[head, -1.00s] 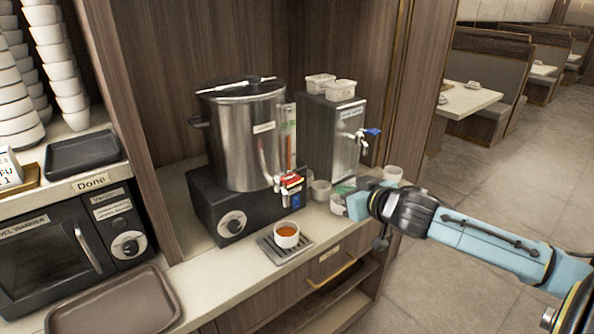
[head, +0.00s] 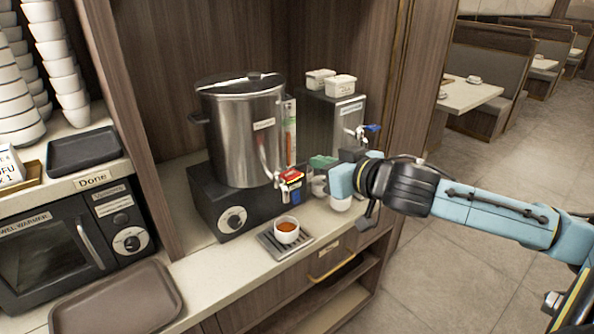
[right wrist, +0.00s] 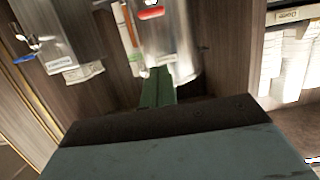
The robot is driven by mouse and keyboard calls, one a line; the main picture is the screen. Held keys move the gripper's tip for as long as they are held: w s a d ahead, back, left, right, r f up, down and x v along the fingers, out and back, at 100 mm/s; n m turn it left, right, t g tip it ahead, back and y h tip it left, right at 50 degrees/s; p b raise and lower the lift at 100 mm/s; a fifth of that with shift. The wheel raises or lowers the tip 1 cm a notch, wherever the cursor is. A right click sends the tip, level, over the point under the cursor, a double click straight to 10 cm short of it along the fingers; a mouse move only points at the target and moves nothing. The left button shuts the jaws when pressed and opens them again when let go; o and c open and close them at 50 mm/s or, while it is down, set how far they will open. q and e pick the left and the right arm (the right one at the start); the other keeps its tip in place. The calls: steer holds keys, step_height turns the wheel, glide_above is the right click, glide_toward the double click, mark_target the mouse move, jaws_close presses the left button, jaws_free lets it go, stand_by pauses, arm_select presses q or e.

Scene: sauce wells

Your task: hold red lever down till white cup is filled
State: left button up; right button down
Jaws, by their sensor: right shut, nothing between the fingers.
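The red lever (head: 291,175) sits on the tap at the front of the steel urn (head: 243,135). It also shows at the top of the right wrist view (right wrist: 150,12). The white cup (head: 286,230) stands upright on the drip tray (head: 264,243) below the tap, with brown liquid in it. My right gripper (head: 322,162) is shut and empty, its green fingers just right of the lever and apart from it. In the right wrist view the shut fingers (right wrist: 157,88) point toward the urn. My left gripper is in no view.
A second steel dispenser (head: 335,130) with a blue-handled tap stands right of the urn. White cups (head: 341,200) stand on the counter under my right arm. A brown tray (head: 115,300) lies at front left, below a black warmer (head: 60,245).

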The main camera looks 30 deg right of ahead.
steer(key=w, duration=0.2)
steer(key=p, duration=0.1)
glide_above(285, 174)
steer(key=s+d, duration=0.1)
steer(key=s, duration=0.2)
steer(key=f, duration=0.2)
steer(key=shift+d+f, duration=0.15)
steer(key=shift+f, duration=1.9)
steer(key=shift+s, duration=0.1)
